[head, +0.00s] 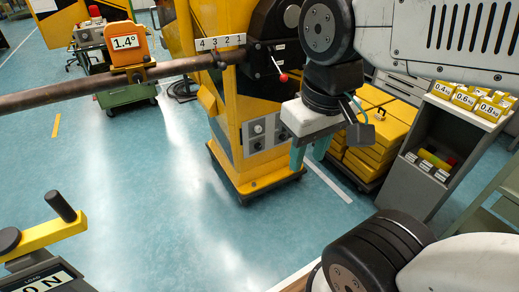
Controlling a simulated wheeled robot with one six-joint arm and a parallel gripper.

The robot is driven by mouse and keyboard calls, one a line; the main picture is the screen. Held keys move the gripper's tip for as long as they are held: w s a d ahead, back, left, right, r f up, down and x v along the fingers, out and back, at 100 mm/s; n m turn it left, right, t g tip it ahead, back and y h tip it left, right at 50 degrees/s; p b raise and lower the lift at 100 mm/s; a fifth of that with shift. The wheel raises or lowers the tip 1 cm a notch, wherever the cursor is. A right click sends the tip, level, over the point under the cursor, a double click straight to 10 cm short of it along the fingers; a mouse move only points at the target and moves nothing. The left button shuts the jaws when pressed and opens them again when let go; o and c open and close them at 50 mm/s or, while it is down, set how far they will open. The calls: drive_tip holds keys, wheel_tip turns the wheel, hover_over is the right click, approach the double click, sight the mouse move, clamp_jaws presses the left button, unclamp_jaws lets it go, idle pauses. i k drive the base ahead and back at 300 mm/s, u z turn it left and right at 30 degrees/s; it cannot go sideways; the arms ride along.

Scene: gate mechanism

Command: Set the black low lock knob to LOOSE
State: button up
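A grey panel (266,136) is on the front of the yellow machine column (225,110). It carries small round knobs, an upper one (257,129) and a lower one (257,145).
A long brown bar (110,87) runs left from the machine, under a scale numbered 4 to 1. A red-tipped lever (283,77) sits on the black housing. Yellow blocks (375,150) and a grey cabinet (430,150) stand right. Blue floor (150,200) is open at left.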

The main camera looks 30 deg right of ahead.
sight(258, 146)
drive_tip(key=k, duration=0.65)
drive_tip(key=z, duration=0.45)
drive_tip(key=i, duration=1.1)
drive_tip(key=u, duration=0.35)
